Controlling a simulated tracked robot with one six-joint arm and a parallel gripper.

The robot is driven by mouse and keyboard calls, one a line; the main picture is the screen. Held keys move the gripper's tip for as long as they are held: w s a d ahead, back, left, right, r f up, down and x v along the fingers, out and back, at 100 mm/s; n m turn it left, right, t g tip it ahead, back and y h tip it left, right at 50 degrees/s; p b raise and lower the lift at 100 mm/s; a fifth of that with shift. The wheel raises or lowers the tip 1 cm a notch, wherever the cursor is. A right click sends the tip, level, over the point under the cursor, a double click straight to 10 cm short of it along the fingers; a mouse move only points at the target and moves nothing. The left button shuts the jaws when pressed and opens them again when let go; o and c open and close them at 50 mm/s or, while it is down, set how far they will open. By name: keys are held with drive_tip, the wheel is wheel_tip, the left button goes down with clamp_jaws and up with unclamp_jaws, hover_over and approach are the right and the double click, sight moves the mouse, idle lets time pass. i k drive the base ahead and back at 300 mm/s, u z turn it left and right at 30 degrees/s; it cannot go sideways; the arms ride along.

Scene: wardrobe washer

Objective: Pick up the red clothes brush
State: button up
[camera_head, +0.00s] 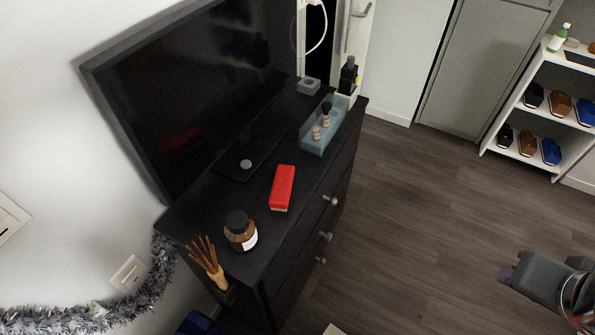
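The red clothes brush (283,186) lies on top of the black dresser (262,222), near its front edge, with a thin pale strip showing at its lower end. It stands apart from the things around it. Part of my gripper (510,274) shows at the lower right, over the floor and well away from the dresser and the brush. Its fingers are not clear enough to show whether they are open or shut.
A blue tray (318,146) with small bottles lies beyond the brush. A television (190,95) stands behind. Floor to the right is clear, up to a shoe shelf (515,155).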

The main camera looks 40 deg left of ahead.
sight(280, 192)
drive_tip(key=i, duration=2.35)
drive_tip(key=u, duration=3)
